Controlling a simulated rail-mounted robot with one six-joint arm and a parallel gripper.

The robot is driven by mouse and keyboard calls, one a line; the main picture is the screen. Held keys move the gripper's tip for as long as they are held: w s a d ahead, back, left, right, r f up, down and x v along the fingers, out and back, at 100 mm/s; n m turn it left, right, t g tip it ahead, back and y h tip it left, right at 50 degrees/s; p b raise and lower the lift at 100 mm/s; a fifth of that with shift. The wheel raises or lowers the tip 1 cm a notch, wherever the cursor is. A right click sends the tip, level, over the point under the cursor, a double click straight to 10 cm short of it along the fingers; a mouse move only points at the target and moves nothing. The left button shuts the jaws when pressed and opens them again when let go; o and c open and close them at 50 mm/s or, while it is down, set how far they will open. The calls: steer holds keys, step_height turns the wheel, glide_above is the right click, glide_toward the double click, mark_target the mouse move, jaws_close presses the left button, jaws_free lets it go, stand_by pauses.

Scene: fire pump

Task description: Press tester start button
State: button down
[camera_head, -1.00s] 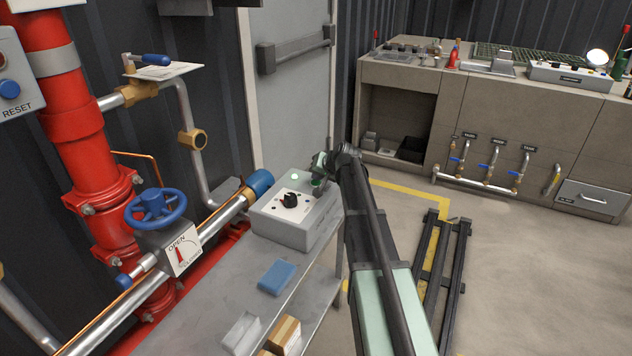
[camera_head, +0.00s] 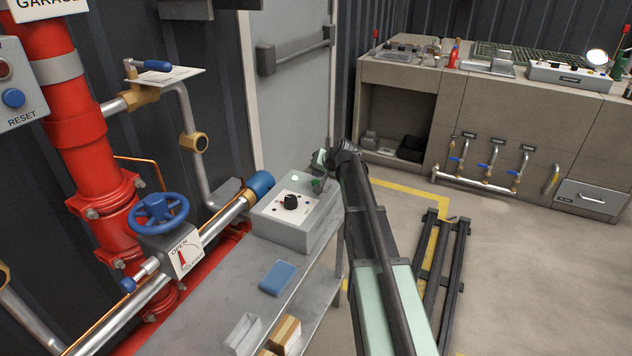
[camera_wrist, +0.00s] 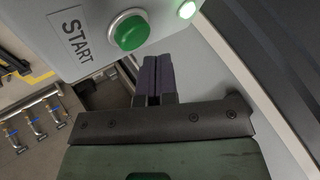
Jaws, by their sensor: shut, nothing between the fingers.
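The tester (camera_head: 292,234) is a grey box with a black knob on its top, standing on a metal shelf by the red pipework. Its green start button (camera_wrist: 130,33) sits in a silver ring beside a START label (camera_wrist: 71,36) in the wrist view. My gripper (camera_wrist: 153,62) is shut and empty. In the wrist view its fingertips appear just below and right of the button; I cannot tell whether they touch the box.
A lit green lamp (camera_wrist: 187,9) is beside the button. A blue handwheel valve (camera_head: 157,211) stands at left. Open floor lies to the right around a black frame (camera_head: 440,265).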

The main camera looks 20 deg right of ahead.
mark_target(318, 181)
steer(key=shift+r+p, duration=2.55)
steer(key=shift+r, duration=0.05)
steer(key=shift+f, duration=0.1)
steer(key=shift+s+a+f, duration=0.1)
steer(key=shift+s+f, duration=0.1)
steer(key=shift+s, duration=0.05)
steer(key=s+a+f+g, duration=0.1)
steer(key=s, duration=0.2)
steer(key=s+a+g, duration=0.1)
steer(key=s, duration=0.2)
steer(key=s+a+f+n+g, duration=0.1)
steer(key=s+a, duration=0.1)
steer(key=s, duration=0.1)
steer(key=shift+f, duration=0.35)
steer(key=s+a+f+n+g+h, duration=0.1)
steer(key=s+a+n+g, duration=0.15)
steer(key=s+a, duration=0.8)
steer(key=s+a+f+n+g+h, duration=0.15)
steer(key=s+a+g, duration=0.4)
steer(key=s, duration=0.85)
steer(key=a+r+n+t+p, duration=0.1)
steer(key=a+r+t+p, duration=0.1)
steer(key=r+p, duration=1.3)
steer(key=shift+w+a+r, duration=0.25)
steer(key=shift+w+a, duration=0.2)
steer(key=shift+a, duration=0.1)
